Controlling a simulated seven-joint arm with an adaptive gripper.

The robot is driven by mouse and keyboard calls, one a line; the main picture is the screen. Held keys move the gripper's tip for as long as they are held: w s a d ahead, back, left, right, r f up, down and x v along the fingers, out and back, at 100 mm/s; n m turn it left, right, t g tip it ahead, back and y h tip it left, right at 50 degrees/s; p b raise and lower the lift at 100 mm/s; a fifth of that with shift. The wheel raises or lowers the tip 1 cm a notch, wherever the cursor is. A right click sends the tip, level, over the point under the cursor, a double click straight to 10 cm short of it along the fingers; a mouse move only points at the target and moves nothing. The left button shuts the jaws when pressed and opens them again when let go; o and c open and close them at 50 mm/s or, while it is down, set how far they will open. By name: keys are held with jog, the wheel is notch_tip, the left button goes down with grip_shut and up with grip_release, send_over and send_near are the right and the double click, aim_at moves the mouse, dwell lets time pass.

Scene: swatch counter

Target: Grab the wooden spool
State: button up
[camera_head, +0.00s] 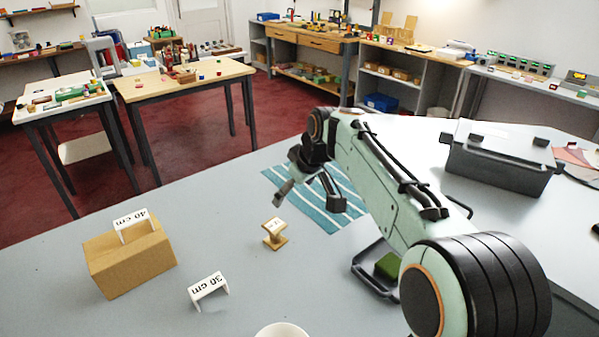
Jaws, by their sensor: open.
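The wooden spool (274,234) stands upright on the grey counter, near the middle of the view. It is small, pale tan, with a wide top and base and a thinner waist. My gripper (305,197) is open and empty, with its dark fingers spread apart. It is above and just to the right of the spool in the picture, over the striped cloth, and does not touch the spool. Nothing hides the spool.
A teal striped cloth (346,221) lies under my gripper. A cardboard box (130,262) carries a white "40 cm" sign (133,223); a "30 cm" sign (208,288) stands nearer. A white round vessel (282,331), a dark tray (372,284) with a green block (389,265) and a grey bin (497,165) surround.

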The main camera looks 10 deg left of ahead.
aim_at(278, 226)
jog(key=shift+g, duration=0.8)
jog(key=x, duration=0.5)
jog(key=s+x, duration=0.1)
jog(key=x, duration=0.8)
jog(key=shift+s+a+f, duration=0.2)
jog(key=shift+s+f, duration=0.1)
jog(key=shift+f, duration=0.15)
jog(key=c, duration=1.2)
